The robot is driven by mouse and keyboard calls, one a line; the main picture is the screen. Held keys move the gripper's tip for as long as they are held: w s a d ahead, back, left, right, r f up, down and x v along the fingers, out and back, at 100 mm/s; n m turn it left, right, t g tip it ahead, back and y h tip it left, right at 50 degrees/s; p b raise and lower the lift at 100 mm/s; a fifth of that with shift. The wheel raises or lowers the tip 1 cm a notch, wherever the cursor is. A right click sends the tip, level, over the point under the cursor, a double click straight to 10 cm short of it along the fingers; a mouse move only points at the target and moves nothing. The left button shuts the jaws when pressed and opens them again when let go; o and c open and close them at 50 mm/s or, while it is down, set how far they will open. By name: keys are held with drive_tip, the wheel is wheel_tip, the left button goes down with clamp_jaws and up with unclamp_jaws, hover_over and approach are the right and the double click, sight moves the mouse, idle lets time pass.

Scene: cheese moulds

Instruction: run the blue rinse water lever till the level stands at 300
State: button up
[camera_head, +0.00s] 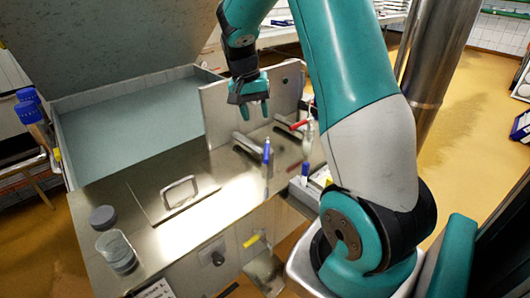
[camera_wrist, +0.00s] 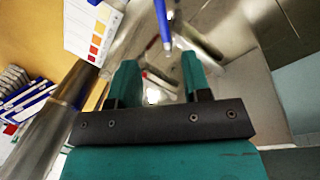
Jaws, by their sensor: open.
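The blue lever (camera_head: 266,150) stands upright on a tap at the right part of the steel counter; it also shows at the top of the wrist view (camera_wrist: 163,24). My gripper (camera_head: 256,112) is open and empty, above and behind the blue lever in the head view, not touching it. In the wrist view the blue lever is beyond the gap between my two teal fingers (camera_wrist: 160,72). A clear beaker (camera_head: 116,252) with some liquid stands at the counter's front left. I cannot read any level mark of 300.
A red lever (camera_head: 299,125) is close to the right of the blue one. An upright steel plate (camera_head: 218,115) is beside my gripper. An open-lidded vat (camera_head: 130,118) is at the back left. A hatch handle (camera_head: 180,190), grey cap (camera_head: 103,217) and yellow lever (camera_head: 252,240) are nearer.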

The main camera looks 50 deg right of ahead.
sight(266, 155)
drive_tip(key=f, duration=0.4)
drive_tip(key=s+d+f, duration=0.1)
drive_tip(key=f, duration=0.4)
drive_tip(key=s+f, duration=0.1)
drive_tip(key=f, duration=0.3)
drive_tip(key=shift+d+f+p, duration=0.25)
drive_tip(key=shift+d+p, duration=0.05)
drive_tip(key=shift+p, duration=0.05)
clamp_jaws()
